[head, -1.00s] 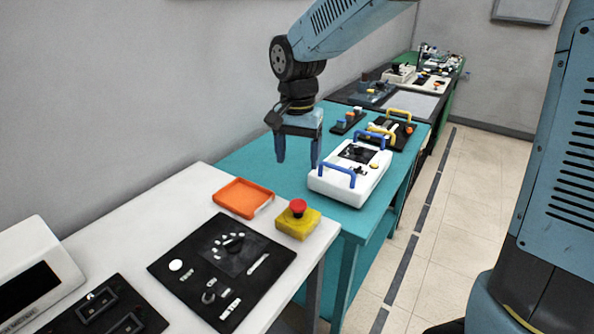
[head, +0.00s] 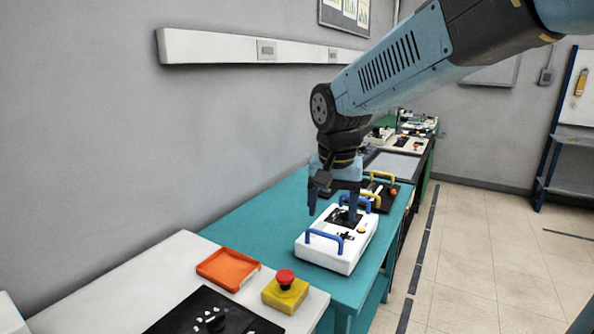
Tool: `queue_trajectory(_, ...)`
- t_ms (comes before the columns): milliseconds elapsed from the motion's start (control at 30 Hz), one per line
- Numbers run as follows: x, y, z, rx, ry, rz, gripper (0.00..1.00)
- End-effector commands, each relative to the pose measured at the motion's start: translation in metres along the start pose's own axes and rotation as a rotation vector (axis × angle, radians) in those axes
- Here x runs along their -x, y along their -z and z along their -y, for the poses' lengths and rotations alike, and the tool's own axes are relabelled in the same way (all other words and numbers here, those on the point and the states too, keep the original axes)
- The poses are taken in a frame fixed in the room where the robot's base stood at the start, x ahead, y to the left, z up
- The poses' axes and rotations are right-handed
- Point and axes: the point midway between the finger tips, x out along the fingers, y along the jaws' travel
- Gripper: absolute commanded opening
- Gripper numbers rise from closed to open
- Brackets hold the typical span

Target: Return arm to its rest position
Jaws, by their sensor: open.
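My gripper (head: 332,212) hangs from the arm, pointing down, with its two dark blue fingers apart and nothing seen between them. My arm reaches in from the upper right, bent at the elbow above the teal table.
An orange tray (head: 228,269), a yellow box with a red button (head: 285,291) and a black panel (head: 205,316) are on the white table (head: 150,275). Another device with yellow handles (head: 382,186) stands behind. The floor (head: 480,250) at right is clear.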

Motion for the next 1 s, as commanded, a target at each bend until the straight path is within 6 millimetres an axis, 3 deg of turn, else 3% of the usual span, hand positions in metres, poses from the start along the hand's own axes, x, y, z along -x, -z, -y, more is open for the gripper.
queue_trajectory(33,0.008,-0.003,-0.016,0.005,0.005,-0.026,0.73)
queue_trajectory(300,0.035,-0.025,-0.089,0.069,0.021,-0.141,0.73)
queue_trajectory(600,0.051,-0.064,-0.157,0.141,0.028,-0.267,0.73)
queue_trajectory(767,0.053,-0.08,-0.178,0.171,0.028,-0.314,0.73)
queue_trajectory(1000,0.052,-0.088,-0.186,0.188,0.026,-0.335,0.73)
